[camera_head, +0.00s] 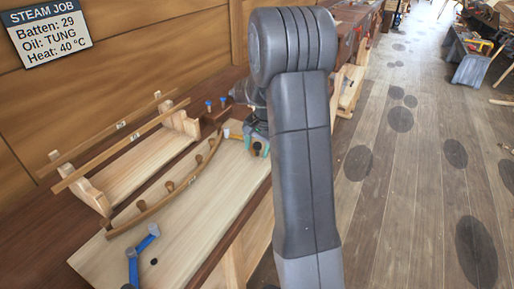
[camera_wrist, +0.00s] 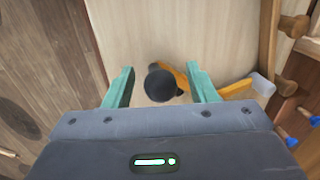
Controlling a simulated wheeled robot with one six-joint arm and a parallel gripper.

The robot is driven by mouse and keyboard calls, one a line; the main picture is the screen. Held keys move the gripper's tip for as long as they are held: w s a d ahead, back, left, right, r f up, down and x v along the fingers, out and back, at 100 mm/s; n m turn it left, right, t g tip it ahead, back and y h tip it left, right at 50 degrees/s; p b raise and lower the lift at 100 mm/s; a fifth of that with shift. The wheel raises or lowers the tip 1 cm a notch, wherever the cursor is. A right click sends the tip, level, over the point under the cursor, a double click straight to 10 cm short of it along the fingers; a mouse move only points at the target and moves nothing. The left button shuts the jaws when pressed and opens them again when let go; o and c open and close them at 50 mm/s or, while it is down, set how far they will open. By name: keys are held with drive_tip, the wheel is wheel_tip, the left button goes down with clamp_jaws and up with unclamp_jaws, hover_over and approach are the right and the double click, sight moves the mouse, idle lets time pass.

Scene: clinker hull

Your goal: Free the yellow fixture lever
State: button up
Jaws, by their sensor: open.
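The yellow fixture lever (camera_wrist: 236,89) lies on the pale board in the wrist view, with a dark round knob (camera_wrist: 161,86) at one end and a pale grey block at the other. My gripper (camera_wrist: 161,77) is open, its two teal fingers on either side of the knob. I cannot tell whether they touch it. In the head view my gripper (camera_head: 259,139) is at the far right end of the board, and my arm hides part of it. The dark knob (camera_head: 257,147) and a little yellow of the lever (camera_head: 235,137) show there.
A curved wooden batten (camera_head: 165,201) runs along several pegs on the pale board (camera_head: 205,222). A blue lever (camera_head: 146,240) is at the near end. A wooden rack (camera_head: 95,195) with straight strips stands behind. A sign (camera_head: 47,33) hangs on the wall. The floor at right is mostly open.

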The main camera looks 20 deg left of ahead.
drive_tip(key=shift+f, duration=0.25)
clamp_jaws()
